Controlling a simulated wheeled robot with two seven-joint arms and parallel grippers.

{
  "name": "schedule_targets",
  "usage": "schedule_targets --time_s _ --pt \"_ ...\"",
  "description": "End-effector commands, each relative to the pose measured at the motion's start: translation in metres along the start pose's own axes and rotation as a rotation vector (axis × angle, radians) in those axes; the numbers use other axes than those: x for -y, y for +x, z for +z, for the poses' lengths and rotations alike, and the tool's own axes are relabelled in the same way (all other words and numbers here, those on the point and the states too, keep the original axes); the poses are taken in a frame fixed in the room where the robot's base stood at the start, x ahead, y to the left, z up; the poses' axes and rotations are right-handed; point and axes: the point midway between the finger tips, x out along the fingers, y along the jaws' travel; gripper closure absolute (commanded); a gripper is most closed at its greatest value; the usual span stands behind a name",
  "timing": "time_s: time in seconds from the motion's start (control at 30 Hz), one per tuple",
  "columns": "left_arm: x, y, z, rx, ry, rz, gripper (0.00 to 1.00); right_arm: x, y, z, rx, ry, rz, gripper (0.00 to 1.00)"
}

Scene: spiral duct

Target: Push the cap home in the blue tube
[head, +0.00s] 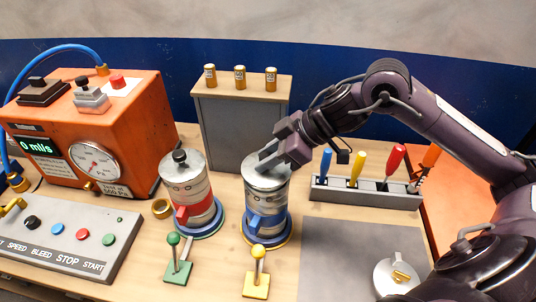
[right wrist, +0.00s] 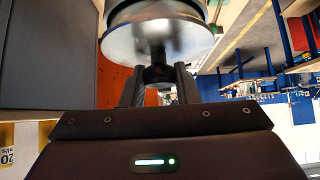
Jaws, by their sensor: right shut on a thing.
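The blue tube (head: 265,204), a silver duct piece with a blue band, stands upright on a round base in the middle of the table. A silver cap (head: 266,177) is at its top. My right gripper (head: 266,160) reaches in from the right over the cap. In the right wrist view, its two fingers (right wrist: 160,88) are shut on the black knob (right wrist: 157,73) of the silver cap (right wrist: 158,42). I cannot tell how deep the cap sits in the tube. My left gripper is not in view.
A red-banded tube (head: 196,205) with a black-knobbed cap stands just left. A grey cabinet (head: 232,125) is behind. Green (head: 176,270) and yellow (head: 256,283) levers stand in front. A screwdriver rack (head: 360,195) and a loose disc (head: 395,278) are at right.

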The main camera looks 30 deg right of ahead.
Motion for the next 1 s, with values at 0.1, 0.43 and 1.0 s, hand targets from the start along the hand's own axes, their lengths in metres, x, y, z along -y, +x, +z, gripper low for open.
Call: schedule_targets --time_s 0.1,0.43,1.0 --pt "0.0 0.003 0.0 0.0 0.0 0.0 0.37 0.0 0.003 0.004 0.002 0.001 -0.001 1.0" --pt "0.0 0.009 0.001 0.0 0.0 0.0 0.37 0.0 0.009 0.01 0.003 0.001 -0.001 1.0" --pt "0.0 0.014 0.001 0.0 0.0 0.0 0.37 0.0 0.014 0.014 0.002 0.001 -0.001 0.47"
